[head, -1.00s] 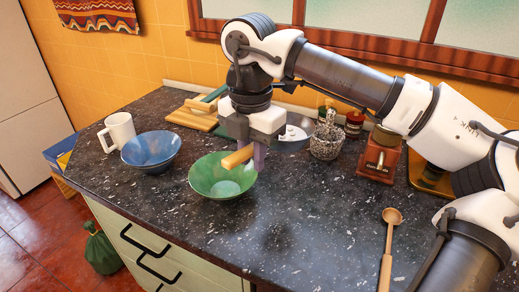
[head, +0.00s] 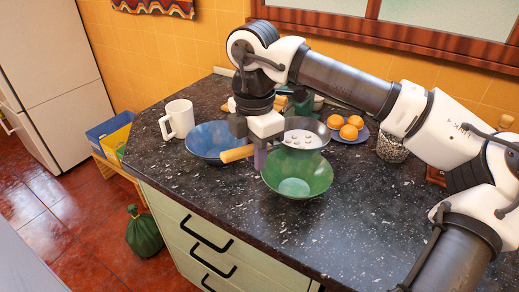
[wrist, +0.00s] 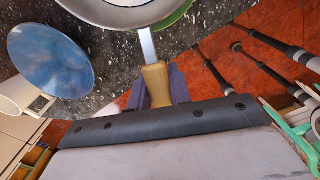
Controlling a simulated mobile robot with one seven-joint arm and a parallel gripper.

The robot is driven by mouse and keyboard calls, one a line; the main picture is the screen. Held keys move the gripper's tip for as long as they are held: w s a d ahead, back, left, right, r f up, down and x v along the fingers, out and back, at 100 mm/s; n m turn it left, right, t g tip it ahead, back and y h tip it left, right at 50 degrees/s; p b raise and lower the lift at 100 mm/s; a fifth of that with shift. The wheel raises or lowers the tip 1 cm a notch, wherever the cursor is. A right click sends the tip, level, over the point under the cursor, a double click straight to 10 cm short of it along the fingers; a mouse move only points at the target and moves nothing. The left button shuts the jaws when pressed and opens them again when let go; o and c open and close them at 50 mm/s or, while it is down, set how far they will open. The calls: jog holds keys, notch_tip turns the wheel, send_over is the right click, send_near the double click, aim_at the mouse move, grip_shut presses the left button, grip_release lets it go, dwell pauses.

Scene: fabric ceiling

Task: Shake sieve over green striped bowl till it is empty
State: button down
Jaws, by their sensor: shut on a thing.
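My gripper (head: 259,152) is shut on the wooden handle (head: 237,154) of the sieve, which also shows in the wrist view (wrist: 156,84). The metal sieve pan (head: 322,131) is held roughly level, with several pale round pieces (head: 300,138) in it. The green bowl (head: 297,182) stands upright on the counter. In the head view the pan overlaps the bowl's back rim; its exact height above is unclear. In the wrist view the pan (wrist: 120,18) hides most of the bowl, leaving a green rim (wrist: 178,16).
A blue bowl (head: 208,140) stands just left of the green bowl, with a white mug (head: 178,118) beyond it. Orange fruits on a plate (head: 349,138) and a speckled jar (head: 392,148) stand behind at right. The counter front right (head: 330,225) is clear.

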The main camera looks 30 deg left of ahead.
jog(key=shift+a+f, duration=0.1)
jog(key=shift+f, duration=0.05)
jog(key=shift+f+b, duration=1.15)
jog(key=shift+f, duration=0.95)
